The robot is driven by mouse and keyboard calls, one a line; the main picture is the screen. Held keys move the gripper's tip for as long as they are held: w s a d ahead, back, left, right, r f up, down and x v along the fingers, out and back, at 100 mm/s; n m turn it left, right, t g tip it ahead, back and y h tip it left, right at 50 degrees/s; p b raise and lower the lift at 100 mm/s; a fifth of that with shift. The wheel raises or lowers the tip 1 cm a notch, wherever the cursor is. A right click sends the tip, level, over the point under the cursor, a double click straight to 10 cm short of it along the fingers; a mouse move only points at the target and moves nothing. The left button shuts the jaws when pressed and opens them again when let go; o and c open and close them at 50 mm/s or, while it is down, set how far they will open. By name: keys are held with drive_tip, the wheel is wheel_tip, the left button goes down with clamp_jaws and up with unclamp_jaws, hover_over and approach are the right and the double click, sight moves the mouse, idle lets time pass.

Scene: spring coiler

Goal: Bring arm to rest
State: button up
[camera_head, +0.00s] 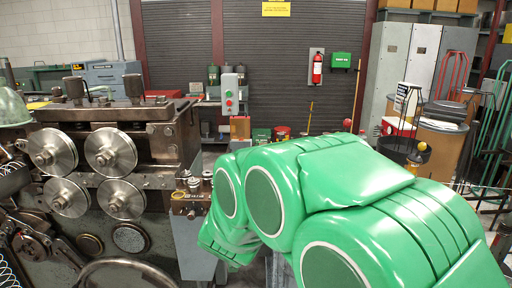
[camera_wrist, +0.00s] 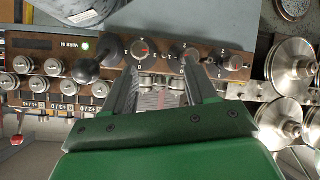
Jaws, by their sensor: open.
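My green arm fills the lower right of the head view and reaches towards the spring coiler (camera_head: 150,150) on the left. My gripper itself is hidden in the head view behind the arm links. In the wrist view my gripper (camera_wrist: 161,74) is open, with two dark fingers apart and nothing seen between them. The fingers point at a brown control panel (camera_wrist: 225,47) and overlap its lower edge in the picture; whether they touch it I cannot tell. A black ball knob (camera_wrist: 86,70) is left of the fingers, and a dial with a red mark (camera_wrist: 140,48) is just beyond them.
Steel rollers (camera_wrist: 290,60) are right of the fingers in the wrist view; feed rollers (camera_head: 110,152) also show in the head view. A post with red and green buttons (camera_head: 229,95) stands behind the arm.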

drive_tip(key=s+d+r+m+g, duration=0.1)
drive_tip(key=s+d+g, duration=0.3)
drive_tip(key=s, duration=1)
drive_tip(key=s+d+r+m+g, duration=0.1)
drive_tip(key=s+d+g, duration=0.4)
drive_tip(key=s+d, duration=0.6)
drive_tip(key=s+d+r+m+g, duration=0.2)
drive_tip(key=s+d, duration=0.6)
drive_tip(key=s, duration=0.9)
drive_tip(key=g, duration=0.2)
drive_tip(key=shift+g+h, duration=0.3)
drive_tip(key=shift+w+r, duration=0.1)
drive_tip(key=shift+w, duration=0.05)
